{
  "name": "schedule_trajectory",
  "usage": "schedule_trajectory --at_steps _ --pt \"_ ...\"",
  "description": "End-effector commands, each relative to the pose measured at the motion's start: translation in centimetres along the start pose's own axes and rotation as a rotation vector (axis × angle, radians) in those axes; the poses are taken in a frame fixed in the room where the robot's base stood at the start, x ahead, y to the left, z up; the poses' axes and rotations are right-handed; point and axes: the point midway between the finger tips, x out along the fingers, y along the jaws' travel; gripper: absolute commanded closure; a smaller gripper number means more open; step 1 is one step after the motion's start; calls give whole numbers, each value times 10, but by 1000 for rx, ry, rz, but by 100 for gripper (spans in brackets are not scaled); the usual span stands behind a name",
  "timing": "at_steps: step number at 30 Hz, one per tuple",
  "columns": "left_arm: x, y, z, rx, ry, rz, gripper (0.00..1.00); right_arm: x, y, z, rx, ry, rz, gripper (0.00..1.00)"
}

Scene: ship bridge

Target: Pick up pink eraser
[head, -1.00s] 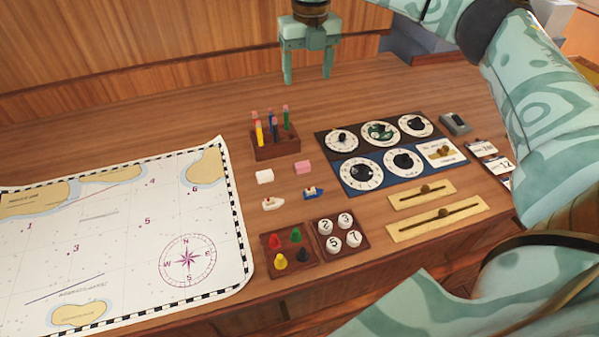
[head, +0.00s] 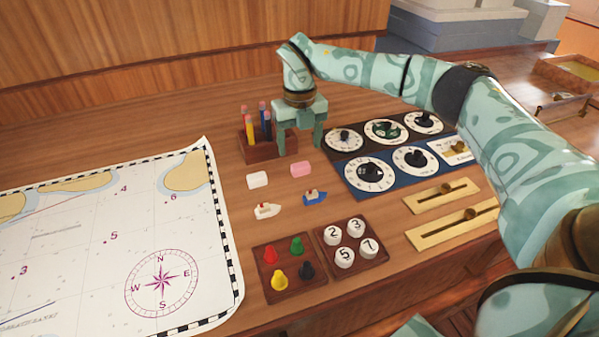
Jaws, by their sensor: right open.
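The pink eraser (head: 301,169) lies flat on the wooden desk, to the right of a white eraser (head: 257,180). My right gripper (head: 299,152) points down just behind the pink eraser, its two fingers spread and nothing between them. The fingertips are close to the eraser in the picture, but the exact gap and height are hard to tell. My left gripper does not show.
Dial panels (head: 385,175) lie to the right. A chart (head: 90,250) covers the left.

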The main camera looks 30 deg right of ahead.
Motion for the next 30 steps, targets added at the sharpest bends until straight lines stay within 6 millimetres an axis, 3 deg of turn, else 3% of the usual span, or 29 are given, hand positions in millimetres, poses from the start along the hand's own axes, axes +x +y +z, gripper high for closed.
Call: schedule_trajectory --at_steps 8,15,22,23,27,30 --pt "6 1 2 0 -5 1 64 23 0 -2 0 1 -1 33" --pt "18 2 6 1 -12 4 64 62 -1 -5 -1 2 -1 33" --pt "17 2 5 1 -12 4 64 63 -1 -4 0 -1 0 33" --pt "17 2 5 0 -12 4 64 63 -1 -4 0 -1 0 38" --pt "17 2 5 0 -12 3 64 63 -1 -4 0 -1 0 77" --pt "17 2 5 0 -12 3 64 62 -1 -4 -1 -1 0 81"
